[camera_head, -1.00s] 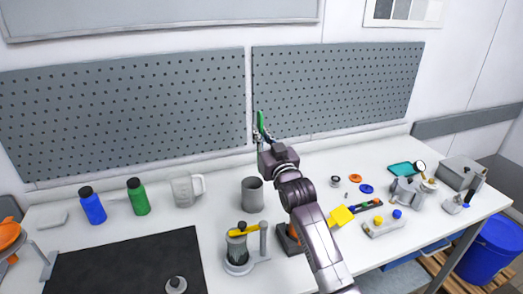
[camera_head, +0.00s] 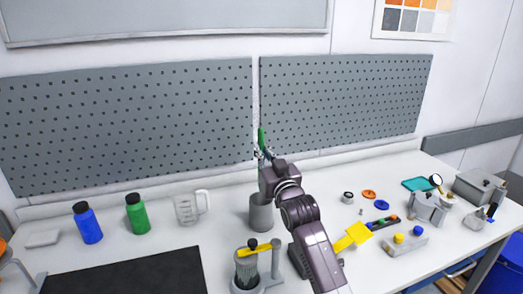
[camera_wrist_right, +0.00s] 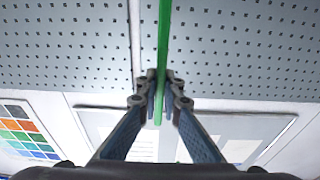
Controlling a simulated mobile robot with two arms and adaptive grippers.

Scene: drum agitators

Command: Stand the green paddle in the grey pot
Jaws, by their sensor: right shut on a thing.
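The green paddle (camera_head: 262,137) stands roughly upright in my right gripper (camera_head: 260,154), its green upper part showing above the fingertips. In the right wrist view the green paddle (camera_wrist_right: 165,50) runs between the two closed fingers of my right gripper (camera_wrist_right: 158,95). The grey pot (camera_head: 261,216) stands on the table, below the gripper in the head view. The paddle's lower end is not clear, so I cannot tell whether it is above or inside the pot's rim. My left gripper is out of view.
A grey stand with a yellow-topped vessel (camera_head: 247,270) is in front of the pot. A clear measuring jug (camera_head: 187,208), green bottle (camera_head: 137,216) and blue bottle (camera_head: 88,226) stand to its left. A yellow piece (camera_head: 353,237) and small parts lie right of my arm.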

